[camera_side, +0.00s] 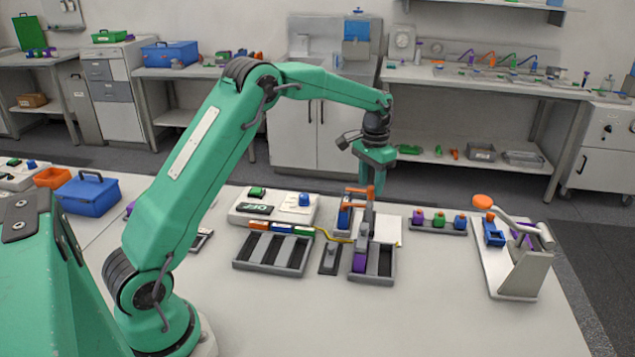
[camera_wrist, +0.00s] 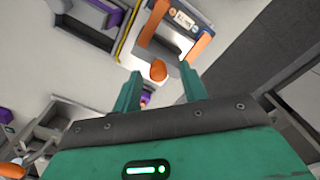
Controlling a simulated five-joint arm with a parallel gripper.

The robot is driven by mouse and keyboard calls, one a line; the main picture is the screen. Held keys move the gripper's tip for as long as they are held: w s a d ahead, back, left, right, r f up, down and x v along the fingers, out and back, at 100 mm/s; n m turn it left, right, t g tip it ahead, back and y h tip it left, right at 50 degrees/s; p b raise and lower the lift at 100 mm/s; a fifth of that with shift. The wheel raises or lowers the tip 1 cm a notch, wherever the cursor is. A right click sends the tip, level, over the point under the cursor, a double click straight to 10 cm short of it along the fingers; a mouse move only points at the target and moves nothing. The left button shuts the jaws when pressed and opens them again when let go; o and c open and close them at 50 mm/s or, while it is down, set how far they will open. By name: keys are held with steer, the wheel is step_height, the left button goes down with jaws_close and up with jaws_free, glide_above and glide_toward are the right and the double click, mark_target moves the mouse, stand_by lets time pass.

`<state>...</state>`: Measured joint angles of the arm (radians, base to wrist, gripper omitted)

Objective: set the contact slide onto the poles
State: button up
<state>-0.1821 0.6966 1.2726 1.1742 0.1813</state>
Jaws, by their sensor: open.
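My gripper (camera_side: 372,174) hangs fingers-down above the fixture in the middle of the bench, open and with nothing held. An upright fixture with orange handle parts (camera_side: 359,190) stands just below it; a yellow cable runs to its left. I take this to be the contact slide's place, but cannot clearly separate slide from poles. In the wrist view an orange knob (camera_wrist: 158,70) shows between my open fingers, apparently below them. Beyond it are an orange arm (camera_wrist: 154,20) and a blue-framed unit (camera_wrist: 183,17). A purple block (camera_side: 360,262) sits in the tray in front.
A divided grey tray (camera_side: 271,268) with coloured blocks along its back lies left, before a white box (camera_side: 246,213) with green and blue buttons. A small rack (camera_side: 438,230) and a lever press (camera_side: 518,272) stand right. The bench front is clear.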

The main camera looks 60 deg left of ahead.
step_height(320, 180, up, 6)
steer(key=shift+r, duration=0.25)
stand_by(0.5)
steer(key=shift+s+d+r, duration=0.15)
steer(key=shift+s+r, duration=0.2)
steer(key=shift+r, duration=0.15)
steer(key=s+d+r+t, duration=0.1)
steer(key=s+d+r, duration=0.2)
steer(key=s+r, duration=0.35)
steer(key=s+d+r+t, duration=0.2)
steer(key=s+d+r, duration=0.1)
steer(key=s, duration=0.6)
steer(key=s+d+f+t, duration=0.1)
steer(key=s+d+f, duration=0.1)
steer(key=s, duration=0.6)
steer(key=s+d+f+t, duration=0.1)
steer(key=s+d+f, duration=0.1)
steer(key=s, duration=0.7)
steer(key=shift+f+t, duration=0.3)
steer(key=shift+f, duration=0.05)
